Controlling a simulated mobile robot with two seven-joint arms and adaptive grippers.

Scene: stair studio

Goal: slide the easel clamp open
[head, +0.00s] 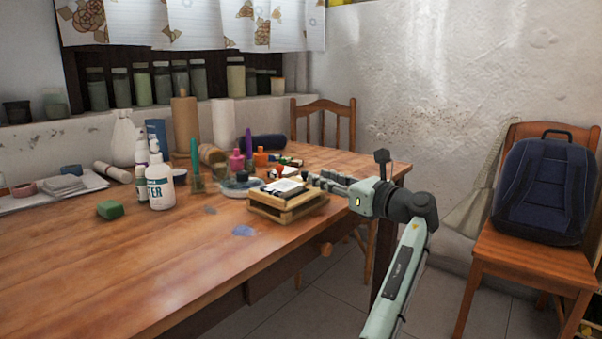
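A small wooden piece (275,207) stands near the table's right front edge, with a pale pad and dark parts on top. It may be the easel, folded low, but I cannot make out a clamp on it.
The wooden table (190,265) is clear at the front. A white glue bottle (160,187), a green block (110,209) and several paint bottles crowd the middle and back. A chair with a blue backpack (545,190) stands at the right, and another chair (325,122) behind the table.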

